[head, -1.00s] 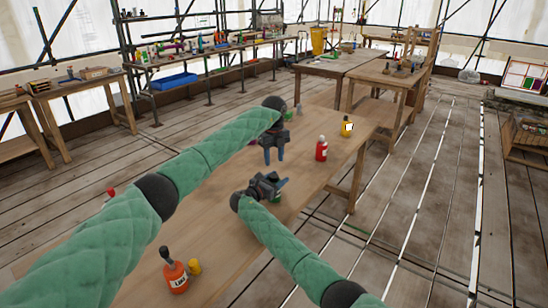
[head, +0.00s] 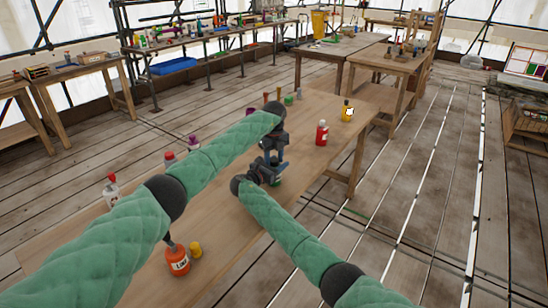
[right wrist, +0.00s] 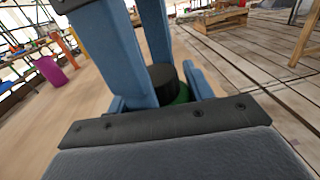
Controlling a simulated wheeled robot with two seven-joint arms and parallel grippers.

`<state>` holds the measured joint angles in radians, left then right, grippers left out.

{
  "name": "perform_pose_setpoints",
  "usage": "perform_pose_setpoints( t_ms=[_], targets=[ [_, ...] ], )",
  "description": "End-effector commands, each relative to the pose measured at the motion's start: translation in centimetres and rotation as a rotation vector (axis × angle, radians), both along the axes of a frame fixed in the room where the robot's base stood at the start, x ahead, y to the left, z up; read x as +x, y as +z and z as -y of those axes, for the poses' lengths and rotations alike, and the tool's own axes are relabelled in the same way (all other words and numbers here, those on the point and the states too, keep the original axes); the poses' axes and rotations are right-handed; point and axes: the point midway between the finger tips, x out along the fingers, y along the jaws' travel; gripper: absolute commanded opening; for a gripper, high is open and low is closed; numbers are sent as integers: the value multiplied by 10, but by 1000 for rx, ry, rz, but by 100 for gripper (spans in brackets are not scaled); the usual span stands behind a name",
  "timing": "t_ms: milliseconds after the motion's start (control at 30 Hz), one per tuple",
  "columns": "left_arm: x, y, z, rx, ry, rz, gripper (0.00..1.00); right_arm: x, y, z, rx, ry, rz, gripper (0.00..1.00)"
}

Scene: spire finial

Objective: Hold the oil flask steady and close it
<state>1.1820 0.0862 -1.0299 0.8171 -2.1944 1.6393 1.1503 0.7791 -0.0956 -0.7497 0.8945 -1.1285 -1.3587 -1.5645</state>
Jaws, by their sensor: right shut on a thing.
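A green flask (head: 277,182), mostly hidden, stands low at my grippers on the long table. In the right wrist view its green body (right wrist: 183,94) shows below a black round cap (right wrist: 162,77). My right gripper (head: 268,174) is shut on the green flask, its blue fingers on either side of it. My left gripper (head: 271,155) points down right above; its two blue fingers (right wrist: 135,60) show apart in the right wrist view, beside and behind the cap. I cannot tell whether they touch it.
A red bottle (head: 322,133) and a yellow container (head: 347,111) stand at the table's far right. An orange labelled bottle (head: 178,260) and a small yellow piece (head: 196,249) are at the near edge. Several small items line the far side, including a purple one (head: 193,142).

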Motion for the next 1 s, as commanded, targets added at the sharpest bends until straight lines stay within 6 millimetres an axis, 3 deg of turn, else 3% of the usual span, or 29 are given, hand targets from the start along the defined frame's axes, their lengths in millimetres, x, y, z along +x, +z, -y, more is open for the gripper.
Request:
perform_pose_setpoints(
  t_ms=[33,167,200,600,900,933,1000],
  targets=[
    [0,0,0,0,0,0,35,0,0,0,0,0,0,0],
    [0,0,0,0,0,0,9,0,0,0,0,0,0,0],
    [0,0,0,0,0,0,7,0,0,0,0,0,0,0],
    [0,1,-1,0,-271,1,7,0,0,0,0,0,0,0],
    [0,0,0,-1,-291,0,7,0,0,0,0,0,0,0],
    [0,0,0,-1,-291,0,36,0,0,0,0,0,0,0],
    [0,0,0,-1,-291,0,50,0,0,0,0,0,0,0]
  ],
)
